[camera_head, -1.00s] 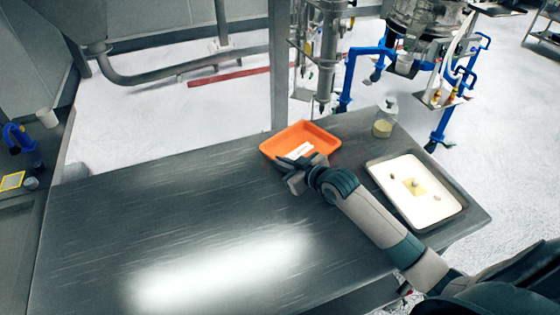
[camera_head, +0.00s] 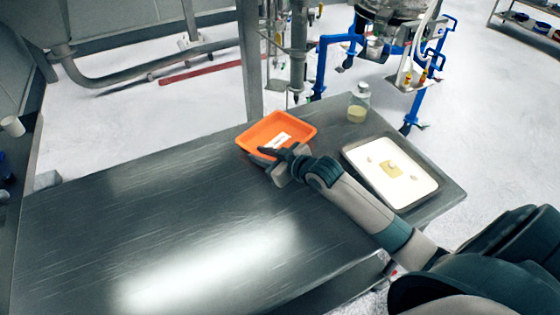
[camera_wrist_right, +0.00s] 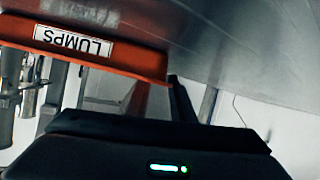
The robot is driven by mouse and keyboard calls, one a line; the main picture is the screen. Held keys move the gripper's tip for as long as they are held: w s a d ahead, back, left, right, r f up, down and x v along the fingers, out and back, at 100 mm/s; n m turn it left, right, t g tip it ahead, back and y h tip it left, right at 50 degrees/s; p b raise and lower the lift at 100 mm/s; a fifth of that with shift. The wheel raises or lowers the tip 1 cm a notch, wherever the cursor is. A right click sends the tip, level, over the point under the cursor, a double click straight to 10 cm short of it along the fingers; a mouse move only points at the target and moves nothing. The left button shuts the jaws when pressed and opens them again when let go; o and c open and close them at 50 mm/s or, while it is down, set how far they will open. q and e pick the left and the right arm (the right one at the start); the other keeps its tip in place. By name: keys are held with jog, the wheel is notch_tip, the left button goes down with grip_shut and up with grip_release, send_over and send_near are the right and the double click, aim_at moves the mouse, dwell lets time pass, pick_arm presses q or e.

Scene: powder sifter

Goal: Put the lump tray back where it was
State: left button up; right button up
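The lump tray is an orange tray (camera_head: 301,121) standing on the grey table near its back edge. In the right wrist view its orange wall (camera_wrist_right: 110,55) shows upside down, with a white "LUMPS" label. My right gripper (camera_head: 272,165) is at the tray's near right corner, its fingers seeming spread apart. One dark finger overlaps the tray's near edge in the head view; contact cannot be told. In the wrist view a dark finger (camera_wrist_right: 183,100) points toward the tray's end. My left gripper is not in view.
A white tray (camera_head: 419,202) with a yellowish patch and small lumps lies to the right, close to my right forearm. A clear jar (camera_head: 358,104) with pale yellow contents stands behind it. The table's left and middle (camera_head: 130,225) are clear. Pipes and blue-legged equipment stand beyond the table.

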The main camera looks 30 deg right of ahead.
jog(key=b+v, duration=0.1)
jog(key=v, duration=0.9)
jog(key=shift+b, duration=0.35)
jog(key=shift+s, duration=0.1)
